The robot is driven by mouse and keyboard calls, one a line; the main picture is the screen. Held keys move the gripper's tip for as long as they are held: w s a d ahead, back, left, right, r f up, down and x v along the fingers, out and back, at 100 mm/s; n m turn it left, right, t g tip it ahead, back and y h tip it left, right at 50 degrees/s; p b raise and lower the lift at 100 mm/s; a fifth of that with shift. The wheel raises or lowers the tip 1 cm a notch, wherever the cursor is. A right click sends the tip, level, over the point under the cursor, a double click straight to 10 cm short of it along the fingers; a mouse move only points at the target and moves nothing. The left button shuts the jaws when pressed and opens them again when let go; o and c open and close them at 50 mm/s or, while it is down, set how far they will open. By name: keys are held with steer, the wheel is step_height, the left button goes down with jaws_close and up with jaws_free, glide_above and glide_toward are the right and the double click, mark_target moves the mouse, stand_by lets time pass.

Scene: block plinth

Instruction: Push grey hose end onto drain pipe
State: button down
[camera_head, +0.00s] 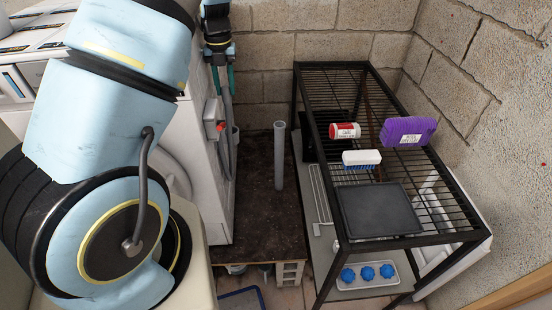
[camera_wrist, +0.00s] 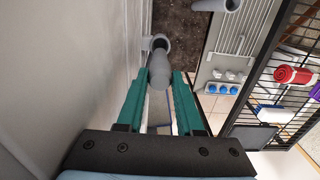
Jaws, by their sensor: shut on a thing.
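My gripper (camera_head: 223,80), with teal fingers, is at the top of the head view beside the white machine. In the wrist view my gripper (camera_wrist: 160,84) is shut on the grey hose end (camera_wrist: 158,66). The grey hose (camera_head: 227,110) hangs below the fingers along the machine's side. The grey drain pipe (camera_head: 280,155) stands upright on the dark plinth, to the right of the hose and apart from it. In the wrist view the drain pipe (camera_wrist: 222,5) shows partly at the top edge. The hose end's opening is not clearly seen.
The white machine (camera_head: 213,190) stands close left of the hose. The dark plinth top (camera_head: 258,215) is clear around the pipe.

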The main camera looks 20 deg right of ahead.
stand_by(0.5)
steer(key=w+d+f+n+b, duration=0.2)
steer(key=w+d+f+n, duration=0.1)
steer(key=d, duration=0.7)
steer(key=w+d+f+n+b, duration=0.2)
steer(key=w+d+n, duration=0.1)
steer(key=d, duration=0.6)
steer(key=f+b, duration=0.2)
steer(key=f, duration=0.1)
steer(key=f+b, duration=0.2)
steer(key=shift+w+d+f+b, duration=0.2)
steer(key=shift+f+b, duration=0.1)
steer(key=shift+f, duration=0.1)
steer(key=shift+r+p, duration=0.1)
steer(key=shift+p, duration=0.8)
step_height(320, 180, down, 6)
steer(key=b, duration=0.1)
stand_by(2.2)
steer(key=shift+a, duration=0.1)
jaws_free()
stand_by(0.5)
